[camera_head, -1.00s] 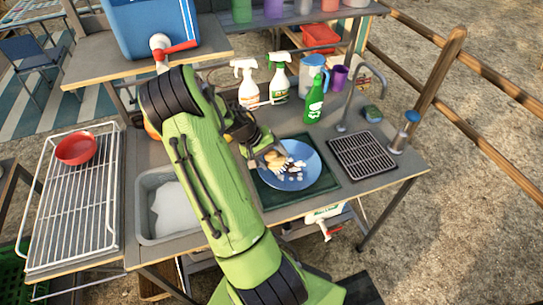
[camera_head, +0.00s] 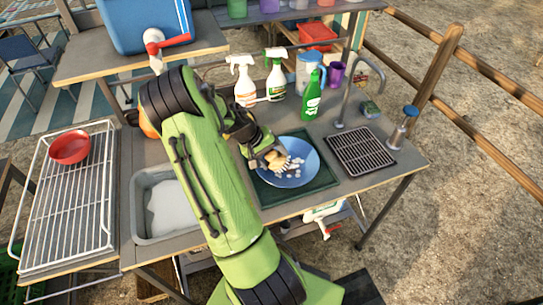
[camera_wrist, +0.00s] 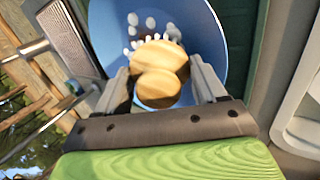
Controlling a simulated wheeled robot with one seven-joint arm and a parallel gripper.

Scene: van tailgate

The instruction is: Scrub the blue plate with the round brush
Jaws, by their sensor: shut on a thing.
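The blue plate (camera_head: 299,174) lies on a dark green mat (camera_head: 322,186) on the counter. White foam spots show on its upper face. My gripper (camera_head: 274,160) is over the plate's left part and shut on the round brush (camera_head: 280,163), which has a wooden body and pale bristles. In the wrist view the brush (camera_wrist: 160,72) sits between the two fingers of my gripper (camera_wrist: 165,88). Its bristles face the blue plate (camera_wrist: 205,40) and lie close to the foam spots. I cannot tell for certain whether the bristles touch the plate.
A sink (camera_head: 148,215) with foamy water is at the left, and a wire rack (camera_head: 62,225) with a red bowl (camera_head: 70,147) is beyond it. Spray bottles (camera_head: 276,80) and a green bottle (camera_head: 312,97) stand behind the plate. A drain grate (camera_head: 361,152) and faucet (camera_head: 345,95) are at right.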

